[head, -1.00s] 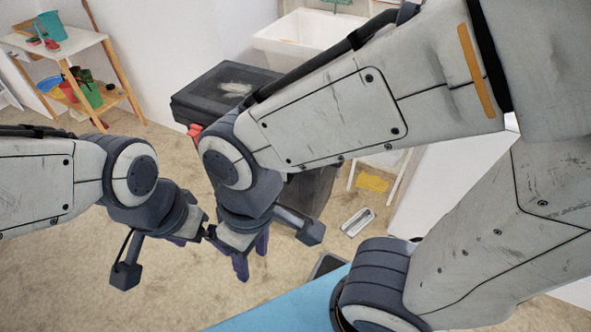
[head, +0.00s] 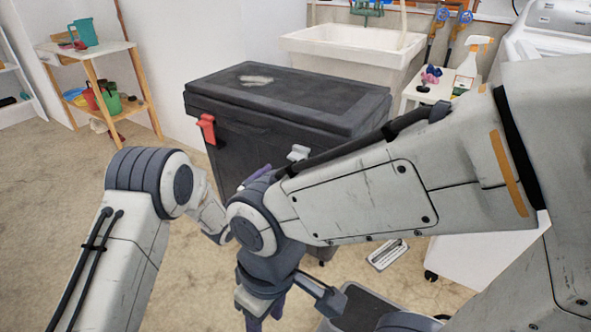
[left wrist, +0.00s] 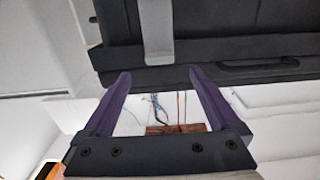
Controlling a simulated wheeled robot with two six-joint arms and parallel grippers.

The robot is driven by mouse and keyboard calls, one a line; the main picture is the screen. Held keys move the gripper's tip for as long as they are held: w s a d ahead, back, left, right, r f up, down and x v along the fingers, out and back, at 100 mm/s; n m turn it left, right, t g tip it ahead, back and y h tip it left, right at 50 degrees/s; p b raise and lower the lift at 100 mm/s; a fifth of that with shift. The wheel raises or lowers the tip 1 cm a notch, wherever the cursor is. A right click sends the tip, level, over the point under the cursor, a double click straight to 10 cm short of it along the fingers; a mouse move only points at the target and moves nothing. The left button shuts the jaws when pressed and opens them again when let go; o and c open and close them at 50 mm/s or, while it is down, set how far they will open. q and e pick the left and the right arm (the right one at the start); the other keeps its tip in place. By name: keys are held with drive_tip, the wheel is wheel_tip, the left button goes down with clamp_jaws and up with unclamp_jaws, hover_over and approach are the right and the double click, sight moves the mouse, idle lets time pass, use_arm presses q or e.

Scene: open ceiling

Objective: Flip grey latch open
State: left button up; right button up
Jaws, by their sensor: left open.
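A dark grey-black chest (head: 285,100) with a closed lid stands ahead. The grey latch (head: 299,153) is on the right part of its front. In the left wrist view the grey latch (left wrist: 157,30) is a flat strip against the dark chest. My left gripper (left wrist: 158,76) is open and empty; its purple fingertips are apart, on either side of the latch's line and just short of it. In the head view it is mostly hidden behind my right arm. My right gripper (head: 266,311) hangs low at the bottom centre, partly hidden and cut off.
A red latch (head: 207,129) is on the chest's left front. A white sink (head: 350,45) stands behind the chest. A wooden shelf (head: 92,50) with pots is at the left, and a small white stand (head: 425,95) with a spray bottle (head: 467,68) at the right. Floor is clear at left.

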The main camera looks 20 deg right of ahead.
sight(296, 156)
use_arm(q)
drive_tip(key=b+x, duration=0.2)
drive_tip(key=x, duration=0.8)
drive_tip(key=shift+d, duration=0.1)
clamp_jaws()
